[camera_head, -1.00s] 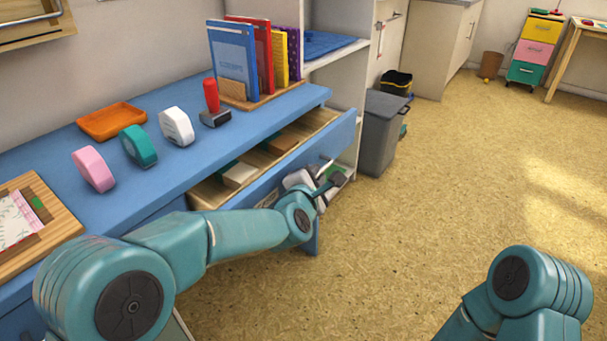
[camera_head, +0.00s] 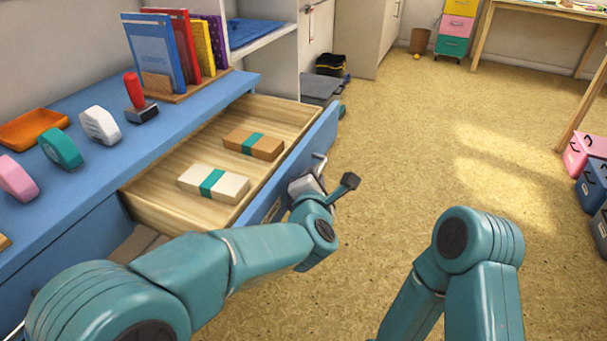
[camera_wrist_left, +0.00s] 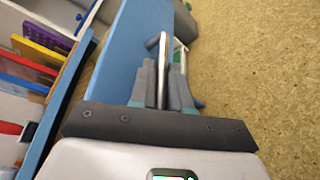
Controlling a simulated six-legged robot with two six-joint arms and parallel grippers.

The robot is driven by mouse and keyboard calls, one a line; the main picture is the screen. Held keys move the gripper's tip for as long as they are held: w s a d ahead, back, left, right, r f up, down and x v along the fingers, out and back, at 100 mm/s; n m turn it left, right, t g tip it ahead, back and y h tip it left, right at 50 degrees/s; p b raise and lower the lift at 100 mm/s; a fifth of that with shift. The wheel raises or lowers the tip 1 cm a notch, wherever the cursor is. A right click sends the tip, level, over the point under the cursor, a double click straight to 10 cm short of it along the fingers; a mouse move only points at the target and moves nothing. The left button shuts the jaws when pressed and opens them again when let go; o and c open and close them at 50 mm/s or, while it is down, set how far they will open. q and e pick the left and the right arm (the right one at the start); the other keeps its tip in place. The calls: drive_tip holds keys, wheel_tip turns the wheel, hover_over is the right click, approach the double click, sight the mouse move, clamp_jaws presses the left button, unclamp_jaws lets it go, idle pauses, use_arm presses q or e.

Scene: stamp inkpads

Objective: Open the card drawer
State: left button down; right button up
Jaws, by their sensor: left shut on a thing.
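The card drawer (camera_head: 316,133), with a blue front and pale wooden inside, stands well out from the blue desk. A white card stack (camera_head: 231,187) and a brown card stack (camera_head: 270,149), each with a teal band, lie in it. My left gripper (camera_head: 324,182) is at the outer face of the drawer front, shut on the metal handle (camera_head: 319,161). In the left wrist view the fingers (camera_wrist_left: 160,88) close on the handle (camera_wrist_left: 162,58) beside the blue front. My right arm shows at the right, but its gripper is out of view.
The desk top (camera_head: 75,203) holds a red-handled stamp (camera_head: 137,98), several round-topped inkpads, an orange tray (camera_head: 32,128) and upright books (camera_head: 155,55). A grey bin (camera_head: 318,88) stands beyond the drawer. The floor to the right is clear up to boxes (camera_head: 592,185).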

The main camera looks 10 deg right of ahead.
use_arm(q)
drive_tip(key=shift+d+r, duration=0.1)
drive_tip(key=shift+d, duration=0.05)
drive_tip(key=c, duration=1.4)
unclamp_jaws()
drive_tip(key=shift+c, duration=0.2)
drive_tip(key=shift+s, duration=0.1)
